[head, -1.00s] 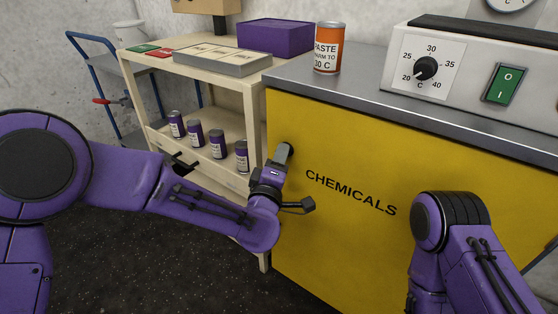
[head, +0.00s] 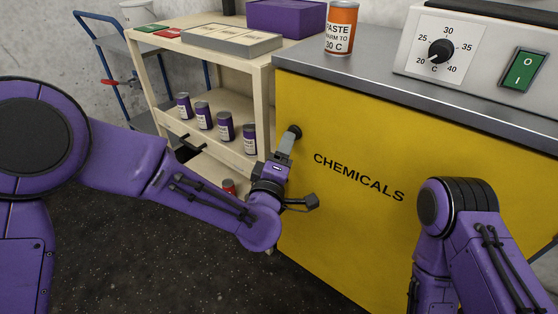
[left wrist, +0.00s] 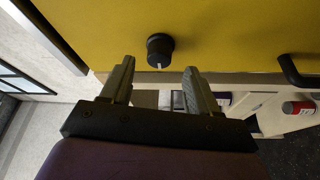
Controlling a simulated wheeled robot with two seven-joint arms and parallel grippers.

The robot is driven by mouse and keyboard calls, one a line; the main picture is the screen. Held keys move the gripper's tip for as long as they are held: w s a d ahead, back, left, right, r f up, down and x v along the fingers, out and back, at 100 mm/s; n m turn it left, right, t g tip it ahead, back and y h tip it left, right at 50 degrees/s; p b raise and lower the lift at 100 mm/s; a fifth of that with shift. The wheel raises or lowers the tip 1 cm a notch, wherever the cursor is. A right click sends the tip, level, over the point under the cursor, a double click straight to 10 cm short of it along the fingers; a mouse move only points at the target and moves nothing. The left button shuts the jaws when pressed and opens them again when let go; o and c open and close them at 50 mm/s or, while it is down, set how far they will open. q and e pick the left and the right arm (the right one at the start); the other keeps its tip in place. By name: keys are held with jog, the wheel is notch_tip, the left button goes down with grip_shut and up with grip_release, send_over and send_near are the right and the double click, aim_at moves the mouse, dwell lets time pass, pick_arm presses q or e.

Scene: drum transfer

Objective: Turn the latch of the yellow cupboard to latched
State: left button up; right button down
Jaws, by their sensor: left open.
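The yellow cupboard (head: 345,215) has "CHEMICALS" on its front. Its latch, a round black knob (head: 295,131), sits near the upper left corner of the front. In the left wrist view the knob (left wrist: 160,48) shows a short white mark pointing down in the picture. My left gripper (head: 287,142) is at the knob, partly overlapping it in the head view. In the left wrist view its two fingers (left wrist: 158,76) are spread and empty, with the knob just beyond and between the tips. Whether they touch it I cannot tell. My right gripper is out of view; only its arm shows.
A wooden trolley (head: 262,100) stands left of the cupboard, with several purple cans (head: 225,126) on its shelf. An orange paste can (head: 341,28) and a device with a dial (head: 440,50) stand on the grey top. A blue cart (head: 100,60) is behind.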

pick_arm(q)
jog(key=v, duration=0.7)
jog(key=s+a+f+m+g+y, duration=0.2)
jog(key=s+a+f+m+g, duration=0.15)
jog(key=a+f, duration=0.6)
jog(key=s+a+f+m+g+y, duration=0.25)
jog(key=a+f+g, duration=0.25)
jog(key=f, duration=0.9)
jog(key=s+a+f+g+y, duration=0.1)
jog(key=s+a+f+g, duration=0.1)
jog(key=s+a+f, duration=0.45)
jog(key=s+a+f+g+y, duration=0.1)
jog(key=s+a+f+g, duration=0.2)
jog(key=s, duration=0.6)
jog(key=s+a+f+g+y, duration=0.2)
jog(key=s+a+f, duration=0.2)
jog(key=s, duration=0.4)
notch_tip(320, 180, up, 19)
jog(key=w+p, duration=0.1)
jog(key=p, duration=1.8)
jog(key=shift+r+p, duration=0.2)
jog(key=shift+p, duration=0.15)
